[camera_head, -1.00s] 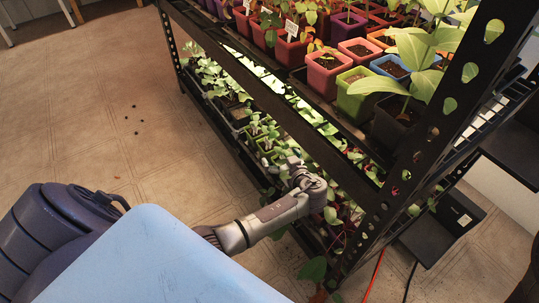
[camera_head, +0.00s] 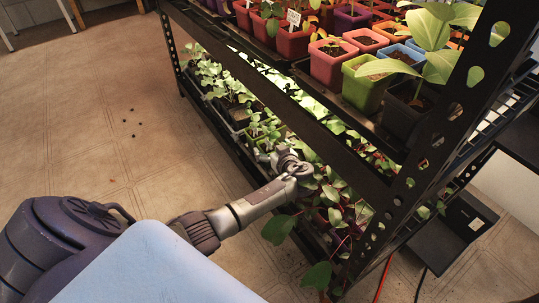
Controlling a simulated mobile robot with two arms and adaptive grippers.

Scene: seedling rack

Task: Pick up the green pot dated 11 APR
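My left gripper (camera_head: 278,155) reaches in from the left, low at the front edge of the lower shelf, among leafy seedlings. Its fingertips are small and partly lost against the plants, so I cannot tell whether it is open or shut, or whether it touches a pot. A green pot (camera_head: 361,92) stands upright on the upper shelf, well above and right of the gripper; no date on it can be read. Lower-shelf pots near the gripper are mostly hidden by leaves, and no 11 APR label is legible. My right gripper is out of view.
The black metal rack's upper shelf edge (camera_head: 268,97) overhangs the lower plants. A slotted post (camera_head: 440,133) stands at the right. Red, orange and dark pots crowd the upper shelf. A red cable (camera_head: 383,277) lies at the lower right. Open floor (camera_head: 100,110) is at left.

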